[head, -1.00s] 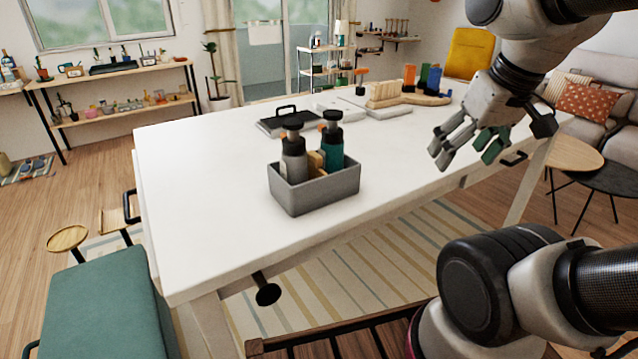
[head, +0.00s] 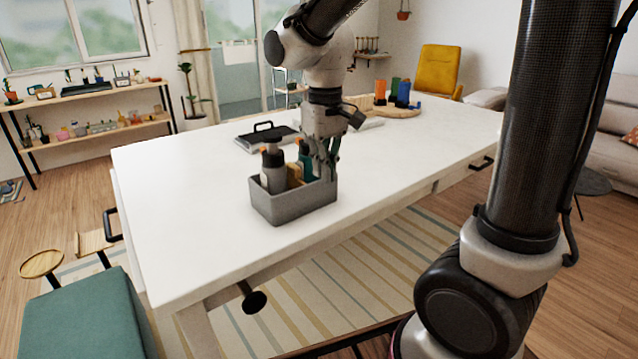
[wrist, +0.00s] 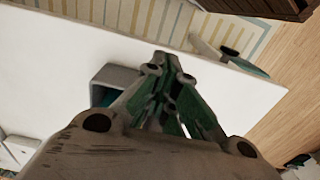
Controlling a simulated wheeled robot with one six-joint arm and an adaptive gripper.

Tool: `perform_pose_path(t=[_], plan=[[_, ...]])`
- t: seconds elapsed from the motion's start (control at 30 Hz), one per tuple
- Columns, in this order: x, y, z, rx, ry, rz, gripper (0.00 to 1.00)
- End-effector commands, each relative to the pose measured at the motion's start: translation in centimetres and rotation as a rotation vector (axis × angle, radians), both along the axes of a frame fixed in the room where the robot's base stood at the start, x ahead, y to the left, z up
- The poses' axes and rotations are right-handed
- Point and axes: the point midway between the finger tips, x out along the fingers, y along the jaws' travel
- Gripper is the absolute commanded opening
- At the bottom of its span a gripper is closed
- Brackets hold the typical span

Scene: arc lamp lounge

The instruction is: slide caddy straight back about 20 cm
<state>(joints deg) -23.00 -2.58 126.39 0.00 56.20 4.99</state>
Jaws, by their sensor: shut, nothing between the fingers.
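The grey caddy (head: 292,205) stands upright on the white table (head: 185,215), close to its front edge. My gripper (head: 328,172) is shut and points down at the caddy's right end. Its fingers overlap the caddy's right side in the head view; I cannot tell whether they touch it. In the wrist view the closed fingertips (wrist: 166,62) are beside the caddy (wrist: 112,78), which is partly hidden behind them.
A dark tray with a handle (head: 266,136) lies behind the caddy on the table. A round wooden board (head: 395,111) with coloured containers is farther back right. The tabletop left of the caddy is clear. A teal bench (head: 85,315) stands at the lower left.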

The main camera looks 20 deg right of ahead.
Motion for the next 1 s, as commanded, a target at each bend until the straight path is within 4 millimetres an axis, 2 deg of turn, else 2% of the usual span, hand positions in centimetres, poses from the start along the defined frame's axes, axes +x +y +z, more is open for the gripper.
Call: perform_pose_path(t=[0.43,0.53,0.7,1.0], plan=[[-0.1,-0.1,-9.1,-0.002,0.005,0.000,0.00],[1.6,0.5,-9.0,0.000,-0.001,0.000,0.00],[3.2,1.0,-9.0,0.000,0.001,0.000,0.00],[3.8,1.2,-8.9,0.000,0.000,0.000,0.00]])
